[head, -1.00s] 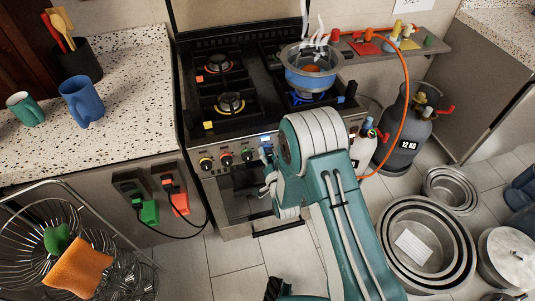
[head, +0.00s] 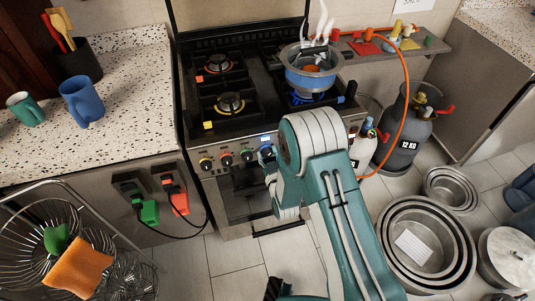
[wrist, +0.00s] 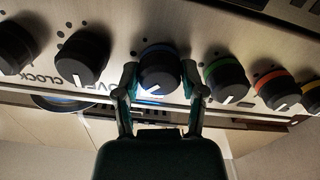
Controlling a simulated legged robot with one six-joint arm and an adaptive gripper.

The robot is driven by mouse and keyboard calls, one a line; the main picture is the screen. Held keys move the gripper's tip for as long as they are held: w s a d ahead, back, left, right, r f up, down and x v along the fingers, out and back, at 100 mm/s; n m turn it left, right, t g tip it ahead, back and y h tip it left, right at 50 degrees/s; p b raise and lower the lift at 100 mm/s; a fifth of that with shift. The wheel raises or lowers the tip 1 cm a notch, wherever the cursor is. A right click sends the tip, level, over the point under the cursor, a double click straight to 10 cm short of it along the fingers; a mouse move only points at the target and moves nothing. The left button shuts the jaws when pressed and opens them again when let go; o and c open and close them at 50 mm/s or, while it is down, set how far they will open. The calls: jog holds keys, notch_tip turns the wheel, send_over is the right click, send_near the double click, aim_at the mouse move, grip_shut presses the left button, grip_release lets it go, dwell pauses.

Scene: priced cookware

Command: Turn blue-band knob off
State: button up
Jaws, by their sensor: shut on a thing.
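The blue-band knob (wrist: 158,70) is a dark knob with a blue ring on the stove's front panel. In the wrist view its white pointer mark slants to the lower left. My gripper (wrist: 160,80) is shut on it, one finger on each side. In the head view the blue-band knob (head: 266,152) shows just left of my arm, which hides much of the gripper. Blue flame (head: 303,98) shows under the blue pot (head: 312,72) on the right front burner.
The oven handle (head: 278,229) is below. Gas bottles (head: 404,135) and nested metal pots (head: 420,245) stand at the right.

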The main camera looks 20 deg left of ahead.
jog(key=n, duration=0.4)
jog(key=shift+n, duration=0.3)
jog(key=shift+a+n, duration=0.1)
jog(key=shift+n, duration=1.7)
jog(key=shift+s, duration=0.1)
jog(key=shift+f, duration=0.1)
jog(key=o, duration=1.1)
jog(key=shift+o, duration=0.2)
jog(key=shift+a, duration=0.15)
